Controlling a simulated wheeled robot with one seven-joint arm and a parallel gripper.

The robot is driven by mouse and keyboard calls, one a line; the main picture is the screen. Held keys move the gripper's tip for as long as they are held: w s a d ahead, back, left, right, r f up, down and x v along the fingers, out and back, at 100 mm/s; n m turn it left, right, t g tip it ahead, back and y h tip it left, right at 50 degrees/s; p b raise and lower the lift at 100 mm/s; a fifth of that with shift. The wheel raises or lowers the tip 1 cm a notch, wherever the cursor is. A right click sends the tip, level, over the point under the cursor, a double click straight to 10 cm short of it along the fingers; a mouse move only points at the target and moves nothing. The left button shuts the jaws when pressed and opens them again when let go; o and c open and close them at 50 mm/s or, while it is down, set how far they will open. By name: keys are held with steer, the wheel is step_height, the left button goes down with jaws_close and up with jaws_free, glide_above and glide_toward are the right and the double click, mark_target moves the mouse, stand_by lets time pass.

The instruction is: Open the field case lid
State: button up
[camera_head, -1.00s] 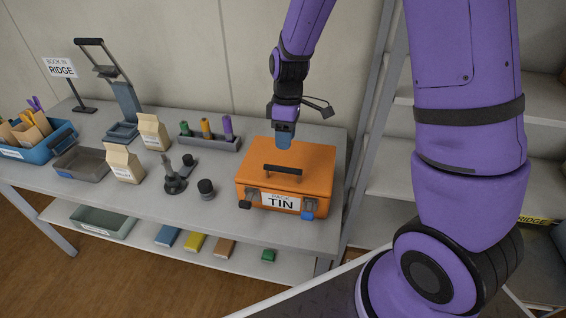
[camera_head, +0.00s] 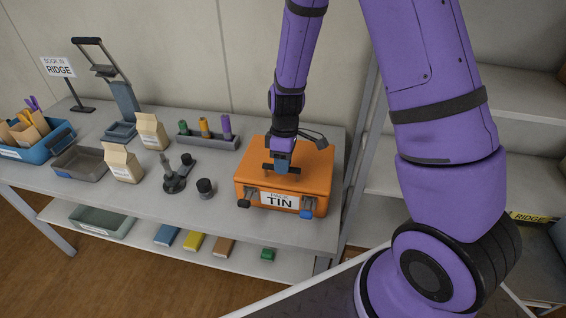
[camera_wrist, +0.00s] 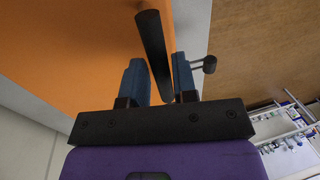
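The orange field case (camera_head: 322,178), labelled TIN, stands on the right of the bench with its lid closed. A dark bar handle (camera_head: 266,169) sits on the lid; the bar (camera_wrist: 152,45) also crosses the wrist view. My gripper (camera_head: 281,169) is down at the handle. In the wrist view my gripper (camera_wrist: 160,78) has its blue fingers apart, with the bar between them and a gap visible on its left.
On the bench (camera_head: 225,218) left of the case are a black knob-topped piece (camera_head: 205,189), a small stand (camera_head: 174,180), a rack of coloured tubes (camera_head: 208,140), paper bags (camera_head: 122,164) and a grey tray (camera_head: 80,163). A wall stands behind; shelving is at the right.

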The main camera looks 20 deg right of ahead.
jaws_close()
